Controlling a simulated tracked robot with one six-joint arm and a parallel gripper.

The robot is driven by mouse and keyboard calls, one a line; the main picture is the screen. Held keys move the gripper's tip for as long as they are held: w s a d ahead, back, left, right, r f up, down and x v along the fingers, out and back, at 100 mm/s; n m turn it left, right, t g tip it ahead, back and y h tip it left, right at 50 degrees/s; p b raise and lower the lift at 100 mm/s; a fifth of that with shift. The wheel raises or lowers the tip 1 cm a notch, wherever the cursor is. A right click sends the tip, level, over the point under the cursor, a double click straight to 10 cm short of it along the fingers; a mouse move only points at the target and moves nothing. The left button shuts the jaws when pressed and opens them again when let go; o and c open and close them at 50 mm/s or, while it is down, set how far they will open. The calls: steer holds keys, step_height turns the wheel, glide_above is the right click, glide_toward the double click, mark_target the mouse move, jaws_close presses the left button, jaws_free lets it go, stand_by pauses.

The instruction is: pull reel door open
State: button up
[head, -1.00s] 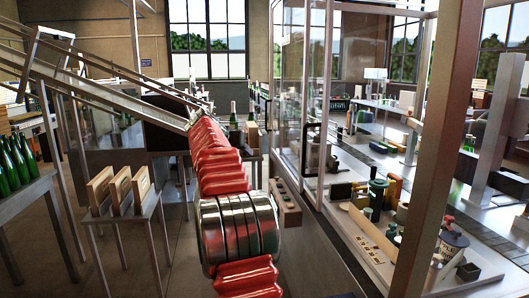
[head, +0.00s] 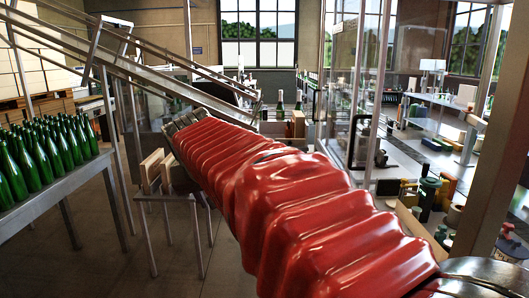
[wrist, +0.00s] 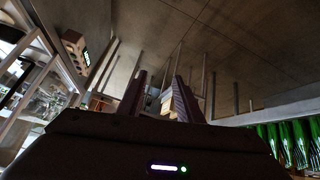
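The glass machine enclosure stands right of centre in the head view. A clear glass door panel (head: 343,90) with a dark handle (head: 361,140) is on its near left side; I cannot tell for sure that it is the reel door, nor how far it is open. My gripper (wrist: 160,76) shows in the wrist view with its two dark fingers apart and nothing held between them. It points over the floor, apart from the enclosure. In the head view my red-sleeved arm hides the gripper and part of the enclosure's lower left.
A table of green bottles (head: 45,160) stands at left; bottles also show in the wrist view (wrist: 290,145). A sloping conveyor (head: 110,50) crosses behind. A small stand with wooden boxes (head: 152,168) is left of my arm. A button box (wrist: 75,47) is near the enclosure.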

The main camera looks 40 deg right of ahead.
steer(key=s+a+f+n+y, duration=0.2)
steer(key=s+a+f, duration=0.5)
steer(key=s+a, duration=0.3)
steer(key=s+a+f+n+y, duration=0.2)
steer(key=s+a+f+n, duration=0.1)
steer(key=s+a+f, duration=0.5)
steer(key=shift+s+a+n+y, duration=0.3)
steer(key=shift+s+a+y, duration=0.1)
steer(key=shift+s+a, duration=0.6)
